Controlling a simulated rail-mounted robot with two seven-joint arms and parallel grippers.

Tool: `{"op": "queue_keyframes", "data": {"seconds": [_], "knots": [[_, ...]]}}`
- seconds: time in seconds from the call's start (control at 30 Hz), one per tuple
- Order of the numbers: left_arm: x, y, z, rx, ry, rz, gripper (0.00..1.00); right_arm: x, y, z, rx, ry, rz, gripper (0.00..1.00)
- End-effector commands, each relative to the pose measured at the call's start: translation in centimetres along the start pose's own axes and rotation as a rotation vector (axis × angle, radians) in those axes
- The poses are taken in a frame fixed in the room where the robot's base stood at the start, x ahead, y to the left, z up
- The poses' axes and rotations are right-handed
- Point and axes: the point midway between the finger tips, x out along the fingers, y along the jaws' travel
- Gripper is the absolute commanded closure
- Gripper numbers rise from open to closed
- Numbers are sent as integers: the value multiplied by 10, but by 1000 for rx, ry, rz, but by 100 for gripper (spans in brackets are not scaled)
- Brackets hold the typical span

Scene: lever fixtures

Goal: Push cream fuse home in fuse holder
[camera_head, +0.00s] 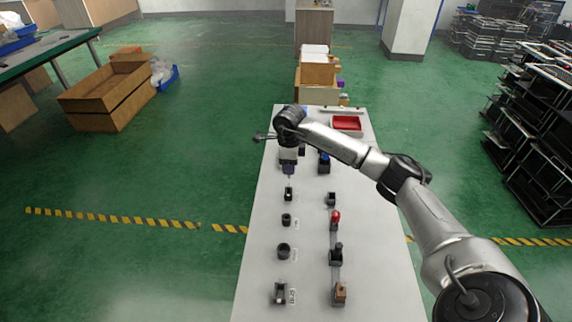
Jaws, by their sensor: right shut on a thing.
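My right arm comes in from the right and reaches across the white table. My right gripper (289,172) points down over the table's left column of fixtures. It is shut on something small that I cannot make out. A small dark fixture (288,194) stands just below it in the picture; I cannot tell whether the two touch. I cannot pick out the cream fuse or say for certain which fixture is the fuse holder. A tan block (340,291) sits on a dark fixture at the near right. My left gripper is not in view.
Two columns of small fixtures stand on the white table (310,255), among them a red-knobbed lever (336,217), a dark round cup (283,251) and a grey bracket (280,292). A red tray (347,123) lies at the back. The strip between the columns is clear.

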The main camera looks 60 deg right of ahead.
Motion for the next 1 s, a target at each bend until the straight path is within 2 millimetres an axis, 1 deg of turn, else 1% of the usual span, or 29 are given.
{"op": "queue_keyframes", "data": {"seconds": [0.27,0.47,0.5,0.67,1.0], "knots": [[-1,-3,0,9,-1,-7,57,-1,0,0,0,0,0,87],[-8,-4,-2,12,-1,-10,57,-3,0,0,-1,1,-1,87],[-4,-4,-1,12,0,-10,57,3,0,0,-1,2,0,87],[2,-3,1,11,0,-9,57,13,0,0,0,2,0,87],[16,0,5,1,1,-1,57,42,0,0,0,2,0,87]]}}
